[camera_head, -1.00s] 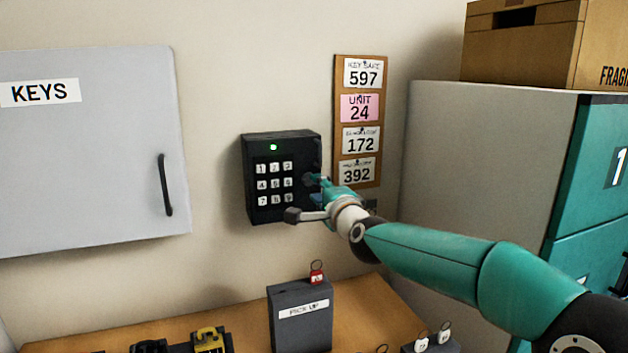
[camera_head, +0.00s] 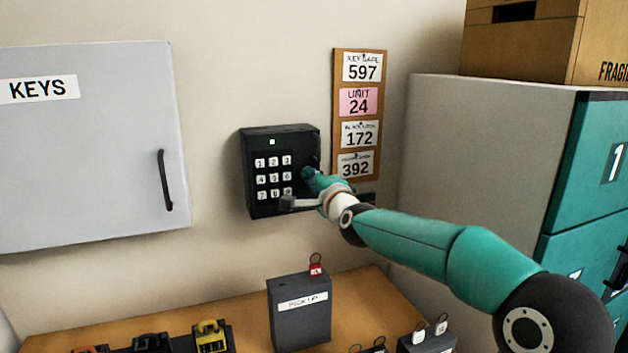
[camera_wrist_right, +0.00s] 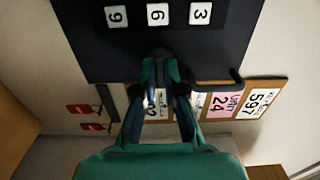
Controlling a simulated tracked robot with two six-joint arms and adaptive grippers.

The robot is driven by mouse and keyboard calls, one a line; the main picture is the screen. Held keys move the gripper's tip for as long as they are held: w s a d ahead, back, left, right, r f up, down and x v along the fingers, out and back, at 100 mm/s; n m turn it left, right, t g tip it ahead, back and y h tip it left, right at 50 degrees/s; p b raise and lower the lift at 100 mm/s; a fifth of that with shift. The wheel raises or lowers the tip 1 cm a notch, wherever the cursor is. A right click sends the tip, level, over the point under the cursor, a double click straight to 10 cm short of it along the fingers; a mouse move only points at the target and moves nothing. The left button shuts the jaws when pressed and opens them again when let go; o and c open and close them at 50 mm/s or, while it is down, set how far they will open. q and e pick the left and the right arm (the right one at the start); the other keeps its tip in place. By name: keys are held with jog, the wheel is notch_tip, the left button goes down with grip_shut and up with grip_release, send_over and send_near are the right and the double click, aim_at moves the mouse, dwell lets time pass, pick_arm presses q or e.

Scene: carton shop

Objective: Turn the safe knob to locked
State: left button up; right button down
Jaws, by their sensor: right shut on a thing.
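The safe (camera_head: 262,204) is a black wall box with white number keys and a lit green light. It also fills the upper part of the right wrist view (camera_wrist_right: 110,55). My right gripper (camera_head: 307,175) is at the right side of the safe's front, beside the keys. In the right wrist view its fingers (camera_wrist_right: 160,66) close together against the safe's face, shut on the knob. The fingers cover the knob, so its pointing direction is hidden. My left gripper is not in view.
A board of number cards (camera_head: 359,115) hangs just right of the safe. A grey KEYS cabinet (camera_head: 95,150) is on the left wall. Below, a grey pick-up box (camera_head: 300,325) and padlocks stand on the wooden table (camera_head: 245,312). A teal-fronted cabinet (camera_head: 470,160) stands right.

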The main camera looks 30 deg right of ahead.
jog(key=shift+f, duration=0.15)
jog(key=shift+n, duration=0.3)
jog(key=shift+a+f+n+p, duration=0.1)
jog(key=shift+n+p, duration=0.45)
jog(key=shift+n, duration=3.75)
jog(key=shift+f+n+p, duration=0.1)
jog(key=shift+n+p, duration=0.4)
jog(key=shift+n, duration=3.8)
jog(key=c, duration=1.3)
grip_release()
jog(key=shift+o, duration=0.2)
jog(key=shift+r, duration=0.1)
